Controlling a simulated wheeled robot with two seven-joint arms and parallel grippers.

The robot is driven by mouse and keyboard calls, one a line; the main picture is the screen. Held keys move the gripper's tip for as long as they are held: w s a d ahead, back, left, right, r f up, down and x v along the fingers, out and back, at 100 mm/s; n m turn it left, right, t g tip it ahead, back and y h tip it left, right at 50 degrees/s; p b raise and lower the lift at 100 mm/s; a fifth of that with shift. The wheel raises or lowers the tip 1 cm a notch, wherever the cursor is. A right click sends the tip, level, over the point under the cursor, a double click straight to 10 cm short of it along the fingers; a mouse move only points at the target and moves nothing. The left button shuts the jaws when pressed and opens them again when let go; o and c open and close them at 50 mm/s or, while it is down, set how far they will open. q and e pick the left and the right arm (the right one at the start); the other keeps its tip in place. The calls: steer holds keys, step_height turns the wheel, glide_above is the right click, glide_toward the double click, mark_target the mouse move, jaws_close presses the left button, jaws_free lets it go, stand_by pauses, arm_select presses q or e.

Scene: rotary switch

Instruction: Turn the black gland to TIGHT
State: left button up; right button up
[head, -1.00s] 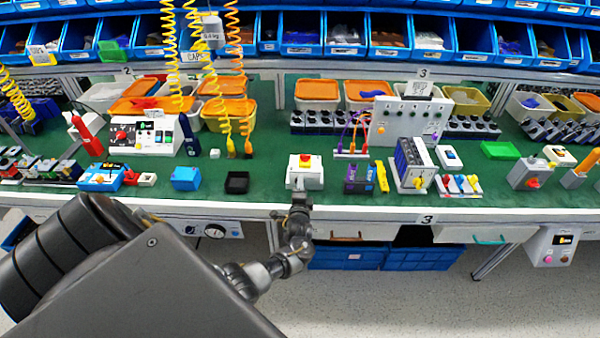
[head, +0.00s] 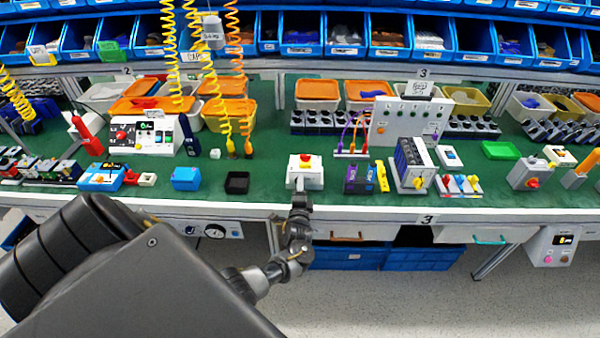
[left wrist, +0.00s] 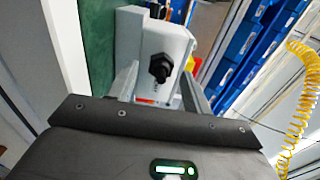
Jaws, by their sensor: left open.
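A small white box (head: 296,182) with a red knob on a yellow plate (head: 305,161) stands at the front edge of the green bench. In the left wrist view the white box (left wrist: 150,37) has a black gland (left wrist: 160,67) sticking out of its side, facing the camera. My left gripper (head: 301,194) is at the front of the box. In the left wrist view its open fingers (left wrist: 158,82) lie to either side of the gland, with space between each finger and the gland. The gland is hidden in the head view. Any TIGHT marking is unreadable. My right gripper is out of view.
A black open box (head: 237,183) and a blue box (head: 186,178) stand left of the white box. A white bench edge (head: 400,212) runs along the front. Yellow coiled cords (head: 205,70) hang at the back left.

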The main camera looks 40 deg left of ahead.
arm_select(q)
steer(key=v, duration=0.9)
steer(key=shift+s+d+b, duration=0.25)
steer(key=shift+s+b, duration=0.05)
steer(key=s+d+f+n+g+h, duration=0.2)
steer(key=s+f+h, duration=0.1)
steer(key=f, duration=0.6)
steer(key=s+d+f+n+g+h, duration=0.1)
steer(key=s+d+f+n+h, duration=0.15)
steer(key=f, duration=0.55)
steer(key=s+d+f+n+g+h, duration=0.2)
steer(key=s+d+f, duration=0.15)
steer(key=f, duration=0.55)
steer(key=s+d+f+g+h+b, duration=0.1)
steer(key=s+f, duration=0.4)
steer(key=s, duration=0.6)
steer(key=s+d+f+n+g+h+b, duration=0.1)
steer(key=s+f+g, duration=0.3)
steer(key=s, duration=0.8)
steer(key=s+d+f+n+g+h+b, duration=0.1)
steer(key=s+f+g, duration=0.2)
steer(key=s+f, duration=0.4)
steer(key=s, duration=0.5)
steer(key=shift+s, duration=0.15)
